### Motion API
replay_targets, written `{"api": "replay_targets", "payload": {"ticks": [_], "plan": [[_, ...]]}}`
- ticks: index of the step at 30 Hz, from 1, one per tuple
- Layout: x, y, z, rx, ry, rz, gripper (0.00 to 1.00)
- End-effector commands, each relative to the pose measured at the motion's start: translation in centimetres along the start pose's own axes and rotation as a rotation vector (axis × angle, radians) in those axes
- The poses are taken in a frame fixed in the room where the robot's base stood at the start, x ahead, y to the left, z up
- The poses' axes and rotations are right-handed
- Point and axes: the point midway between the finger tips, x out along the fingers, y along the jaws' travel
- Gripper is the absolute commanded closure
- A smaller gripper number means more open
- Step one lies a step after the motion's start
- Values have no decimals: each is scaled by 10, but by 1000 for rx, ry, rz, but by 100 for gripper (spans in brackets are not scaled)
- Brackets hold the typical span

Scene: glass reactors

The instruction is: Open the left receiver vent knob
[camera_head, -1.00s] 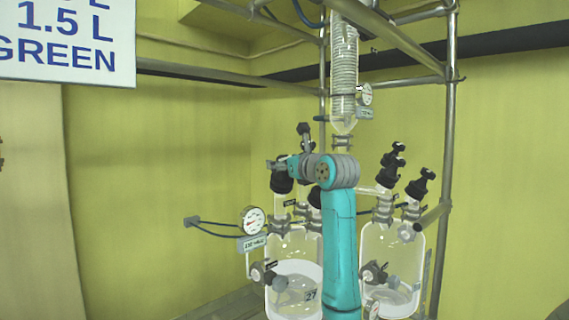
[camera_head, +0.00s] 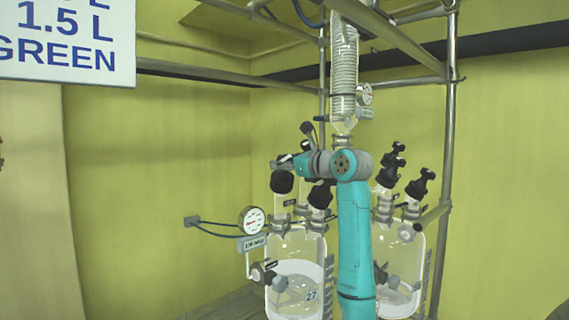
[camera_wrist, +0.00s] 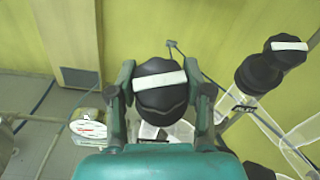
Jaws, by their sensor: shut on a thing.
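The left receiver (camera_head: 295,292) is a clear glass vessel marked 27 with pale liquid, left of my arm in the head view. Two black knobs stand on its top: one at the left (camera_head: 282,182) and one nearer my arm (camera_head: 320,195). In the wrist view my gripper (camera_wrist: 161,92) has a finger on each side of a ribbed black knob (camera_wrist: 160,98) with a slightly tilted white bar across its top, and is shut on it. In the head view my gripper (camera_head: 284,163) is at the left knob's top; its fingertips are hard to make out.
Another black knob with a white bar (camera_wrist: 285,52) stands at the upper right of the wrist view. A round gauge (camera_head: 252,220) is left of the vessel. A right vessel (camera_head: 402,265) with more black knobs (camera_head: 420,184) stands behind my arm. Metal frame poles (camera_head: 450,140) surround the glassware.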

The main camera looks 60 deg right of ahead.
Motion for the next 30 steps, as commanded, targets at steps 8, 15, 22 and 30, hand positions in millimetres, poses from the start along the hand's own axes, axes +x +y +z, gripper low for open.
{"api": "replay_targets", "payload": {"ticks": [8, 15, 22, 30], "plan": [[0, -1, 0, -128, 1, 225, 85], [0, 0, 0, -241, 1, 425, 85], [0, 1, 0, -348, 1, 614, 85], [-1, 3, 0, -460, 0, 809, 85]]}}
